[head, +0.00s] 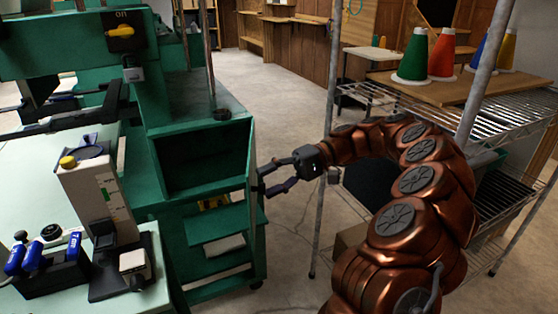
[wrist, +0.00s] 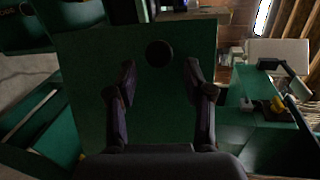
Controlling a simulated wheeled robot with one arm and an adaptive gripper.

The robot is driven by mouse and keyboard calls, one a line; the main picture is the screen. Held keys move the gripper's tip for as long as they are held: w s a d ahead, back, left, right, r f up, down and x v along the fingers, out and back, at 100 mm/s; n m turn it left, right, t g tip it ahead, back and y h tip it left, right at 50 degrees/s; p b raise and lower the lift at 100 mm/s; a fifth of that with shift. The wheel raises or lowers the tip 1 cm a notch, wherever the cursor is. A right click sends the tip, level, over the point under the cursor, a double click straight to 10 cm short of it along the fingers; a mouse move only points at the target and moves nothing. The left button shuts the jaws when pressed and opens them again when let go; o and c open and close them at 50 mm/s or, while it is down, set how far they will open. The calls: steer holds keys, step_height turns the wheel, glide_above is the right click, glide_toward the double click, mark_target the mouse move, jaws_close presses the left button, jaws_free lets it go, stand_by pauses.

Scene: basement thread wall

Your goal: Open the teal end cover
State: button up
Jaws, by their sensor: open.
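The teal end cover (wrist: 85,95) fills the middle of the wrist view as a flat dark green panel. A round black knob or hole (wrist: 159,53) shows near its top; I cannot tell which. My gripper (wrist: 161,68) is open and empty, its two fingers pointing at the panel, with the round black spot between and slightly beyond the tips. In the head view my gripper (head: 265,183) is at the right end of the teal machine (head: 200,155), close to its end face. That face is nearly edge-on there, so contact is unclear.
A wire shelf rack (head: 480,125) with coloured thread cones (head: 415,55) stands right, its upright post close behind my arm. A pale table (head: 150,295) with a grey device (head: 95,195) and blue-handled tools (head: 30,255) is at left. Open floor (head: 275,85) lies beyond.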

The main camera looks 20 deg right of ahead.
steer(key=shift+w+d+r+p, duration=0.35)
steer(key=shift+w+p, duration=0.15)
steer(key=shift+p, duration=0.4)
steer(key=shift+w+d+r+p, duration=0.25)
steer(key=shift+w+d+p, duration=0.2)
steer(key=shift+p, duration=1.45)
steer(key=shift+w+d+r+p, duration=0.25)
steer(key=shift+w+p, duration=0.25)
steer(key=shift+p, duration=1.35)
